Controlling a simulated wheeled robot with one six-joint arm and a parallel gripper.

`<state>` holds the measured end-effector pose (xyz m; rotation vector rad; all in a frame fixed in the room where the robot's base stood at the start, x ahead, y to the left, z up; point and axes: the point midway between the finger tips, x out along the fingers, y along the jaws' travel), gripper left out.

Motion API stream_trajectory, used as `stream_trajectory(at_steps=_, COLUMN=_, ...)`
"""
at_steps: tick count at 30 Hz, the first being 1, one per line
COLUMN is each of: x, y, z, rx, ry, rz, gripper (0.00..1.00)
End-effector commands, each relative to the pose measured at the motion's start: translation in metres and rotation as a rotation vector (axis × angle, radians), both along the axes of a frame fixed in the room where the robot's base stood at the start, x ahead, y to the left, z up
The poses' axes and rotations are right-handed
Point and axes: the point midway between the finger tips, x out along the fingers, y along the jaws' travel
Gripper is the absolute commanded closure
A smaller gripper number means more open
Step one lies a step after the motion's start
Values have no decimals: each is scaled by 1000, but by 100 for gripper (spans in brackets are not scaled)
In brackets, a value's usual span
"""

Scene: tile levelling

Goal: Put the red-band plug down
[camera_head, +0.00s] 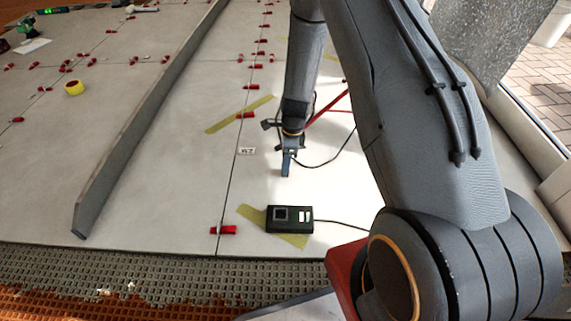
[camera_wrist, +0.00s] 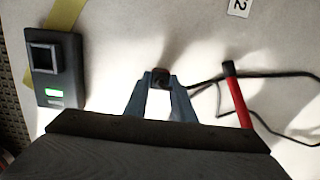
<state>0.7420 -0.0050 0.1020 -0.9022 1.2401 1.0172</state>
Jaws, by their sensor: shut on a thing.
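My gripper (camera_head: 286,170) points down over the pale tiles, behind the black socket box. In the wrist view its two blue fingers (camera_wrist: 160,88) are closed on the plug (camera_wrist: 160,76), a small dark piece with a dull reddish band. A black cable (camera_wrist: 205,81) runs from it to the right. The fingers hide most of the plug in the head view, and I cannot tell whether it touches the tile. The black box (camera_head: 290,219) has a square socket opening and stands apart from the plug; in the wrist view the box (camera_wrist: 58,70) shows a green light.
A red bar with a black end (camera_wrist: 237,95) lies right of my gripper. A long grey straightedge (camera_head: 150,110) crosses the tiles at left. Red clips (camera_head: 223,230) sit along the joints. Tile around the gripper is mostly clear.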

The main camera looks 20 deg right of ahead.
Motion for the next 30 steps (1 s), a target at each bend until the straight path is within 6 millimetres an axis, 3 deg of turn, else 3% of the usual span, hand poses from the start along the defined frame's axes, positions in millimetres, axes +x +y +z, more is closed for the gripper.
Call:
stream_trajectory(at_steps=6, x=0, y=0, z=-3, rx=0, ry=1, rz=-1, gripper=100)
stream_trajectory(at_steps=7, x=0, y=0, z=-3, rx=0, ry=0, rz=-1, gripper=74)
stream_trajectory(at_steps=10, x=0, y=0, z=-3, rx=0, ry=0, rz=0, gripper=59)
stream_trajectory(at_steps=22, x=-1, y=0, z=4, rx=0, ry=0, rz=0, gripper=59)
stream_trajectory(at_steps=30, x=-2, y=-5, z=47, rx=0, ry=-2, rz=0, gripper=59)
